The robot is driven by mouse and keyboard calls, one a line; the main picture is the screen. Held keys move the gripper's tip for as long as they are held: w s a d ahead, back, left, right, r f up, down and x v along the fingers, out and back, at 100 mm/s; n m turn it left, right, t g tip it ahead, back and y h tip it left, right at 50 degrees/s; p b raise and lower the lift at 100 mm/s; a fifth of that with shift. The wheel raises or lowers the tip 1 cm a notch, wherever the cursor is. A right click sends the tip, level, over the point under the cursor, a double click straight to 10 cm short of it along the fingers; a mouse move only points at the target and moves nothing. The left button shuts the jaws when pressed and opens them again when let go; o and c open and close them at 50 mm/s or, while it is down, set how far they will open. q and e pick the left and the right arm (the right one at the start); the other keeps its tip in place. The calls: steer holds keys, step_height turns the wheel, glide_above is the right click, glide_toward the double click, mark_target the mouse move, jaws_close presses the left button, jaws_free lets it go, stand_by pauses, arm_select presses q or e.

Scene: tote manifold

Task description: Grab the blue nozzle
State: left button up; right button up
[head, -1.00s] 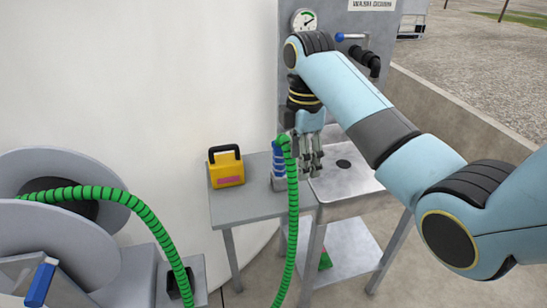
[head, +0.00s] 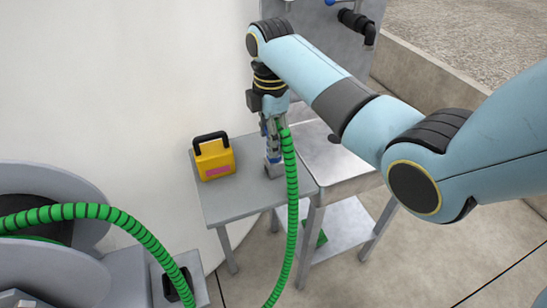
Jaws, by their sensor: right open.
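The blue nozzle (head: 272,154) stands upright in a grey holder (head: 275,169) on the side table, with the green hose (head: 291,190) joined to its top. My right gripper (head: 272,140) points down right over the nozzle. Its fingers are open and overlap the nozzle's upper part in the picture. I cannot tell whether they touch it. The gripper hides much of the nozzle. My left gripper is not in view.
A yellow case (head: 214,159) with a black handle stands left of the nozzle on the grey table (head: 226,205). A steel sink (head: 330,160) is to the right. The hose loops down to the floor from a grey reel (head: 50,275) at the left.

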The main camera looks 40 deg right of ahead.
mark_target(274, 167)
steer(key=f, duration=0.4)
steer(key=shift+d+f, duration=0.2)
steer(key=shift+f, duration=0.2)
steer(key=shift+c, duration=0.2)
jaws_close()
